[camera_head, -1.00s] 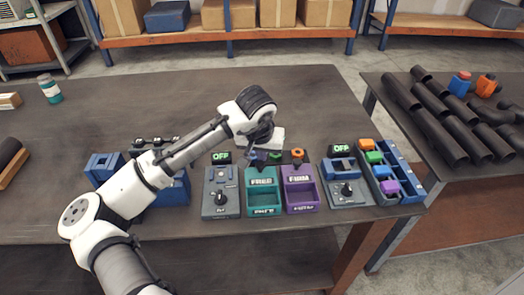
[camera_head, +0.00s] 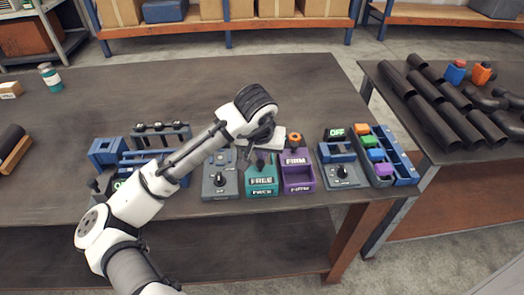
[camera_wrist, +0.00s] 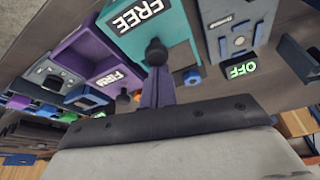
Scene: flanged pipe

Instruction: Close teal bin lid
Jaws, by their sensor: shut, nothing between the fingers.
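The teal bin (camera_head: 262,189) stands near the table's front edge, left of the purple bin. Its lid, marked FREE (camera_head: 261,179), lies down over the bin opening in the head view. The lid also fills the top middle of the wrist view (camera_wrist: 168,22). My gripper (camera_head: 260,160) is shut and empty at the back of the teal bin. In the wrist view my gripper fingers (camera_wrist: 156,82) point at the lid, with a dark round tip or knob at their end. I cannot tell whether they touch the lid or whether it is fully flat.
The purple bin (camera_head: 299,184), marked FIRM, stands close on the right with its opening showing. A grey joystick box (camera_head: 219,182) is close on the left. Another grey box (camera_head: 342,176) and a blue rack of coloured blocks (camera_head: 402,163) stand further right.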

